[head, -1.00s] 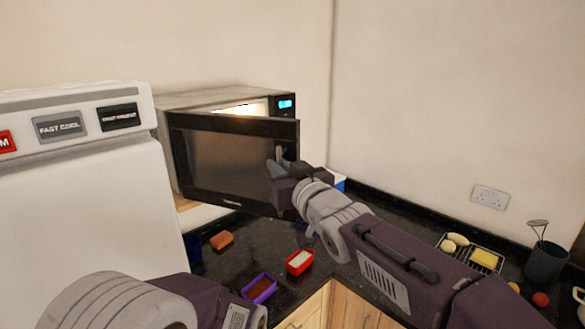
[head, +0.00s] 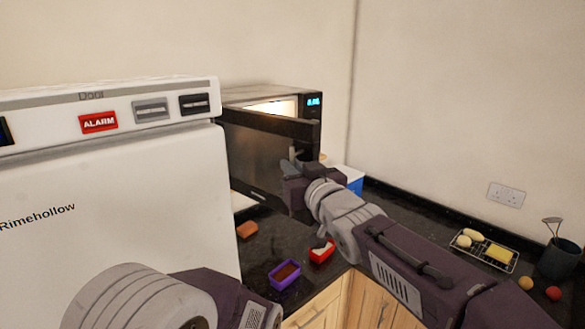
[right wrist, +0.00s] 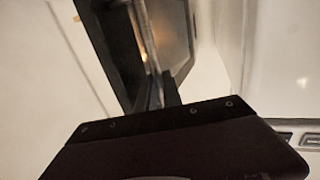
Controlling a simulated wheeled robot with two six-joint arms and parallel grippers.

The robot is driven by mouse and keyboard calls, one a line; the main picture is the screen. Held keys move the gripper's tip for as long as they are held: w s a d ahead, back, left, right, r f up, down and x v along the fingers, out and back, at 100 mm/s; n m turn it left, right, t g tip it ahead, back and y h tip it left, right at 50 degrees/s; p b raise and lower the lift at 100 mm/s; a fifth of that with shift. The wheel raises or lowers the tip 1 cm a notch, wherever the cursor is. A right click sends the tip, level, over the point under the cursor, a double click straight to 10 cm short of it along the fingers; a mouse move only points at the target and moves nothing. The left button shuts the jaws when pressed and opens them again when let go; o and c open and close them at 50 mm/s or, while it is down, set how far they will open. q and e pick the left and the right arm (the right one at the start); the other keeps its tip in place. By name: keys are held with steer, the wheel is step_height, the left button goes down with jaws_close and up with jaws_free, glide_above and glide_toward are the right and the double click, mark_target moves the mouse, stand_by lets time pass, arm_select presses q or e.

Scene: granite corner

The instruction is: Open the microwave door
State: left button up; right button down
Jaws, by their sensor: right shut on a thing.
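The microwave (head: 262,93) stands in the corner behind the fridge, with a lit interior and a blue display. Its dark door (head: 255,155) is partly open, swung out toward me, with a gap at the top and its left part hidden by the fridge. My right gripper (head: 294,160) is shut on the door handle (head: 291,153) near the door's right edge. In the right wrist view, the fingers (right wrist: 158,88) close on a bar beside the dark door. My left arm shows at the bottom left, but its gripper is out of view.
A white fridge (head: 120,190) stands close on the left, in front of the door's left side. On the dark counter lie a purple container (head: 285,275), a red container (head: 321,250), an orange block (head: 247,229) and a rack (head: 484,250) with food.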

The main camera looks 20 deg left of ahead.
steer(key=c, duration=1.5)
jaws_free()
steer(key=shift+r, duration=0.1)
steer(key=shift+s+a, duration=0.1)
steer(key=shift+a, duration=0.05)
steer(key=b+v, duration=0.2)
steer(key=v, duration=0.7)
steer(key=shift+b, duration=0.4)
